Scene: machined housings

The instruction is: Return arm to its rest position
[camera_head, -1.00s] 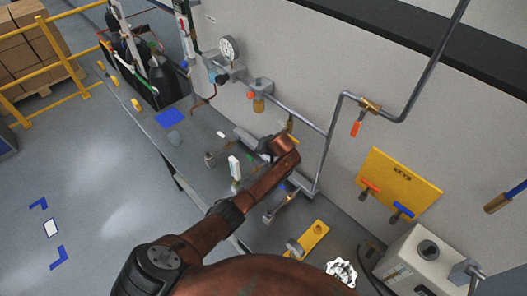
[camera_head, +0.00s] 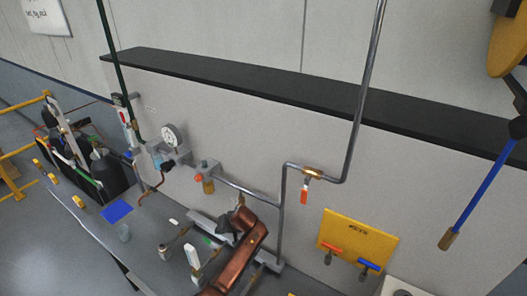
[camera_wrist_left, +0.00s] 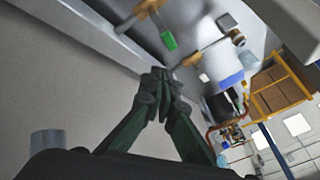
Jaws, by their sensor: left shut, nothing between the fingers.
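My left arm is copper-coloured and comes in from the bottom of the head view. Its dark left gripper (camera_head: 232,222) is over the grey bench, by the wall piping. In the left wrist view the gripper's fingers (camera_wrist_left: 163,82) meet at the tips, with nothing between them. A grey bar and a valve with a green handle (camera_wrist_left: 168,40) lie beyond the fingertips there. My right gripper is in neither current view.
A pipe with a red-handled valve (camera_head: 305,190) rises right of the gripper. A pressure gauge (camera_head: 172,136) and a white-handled fitting (camera_head: 193,258) are to the left.

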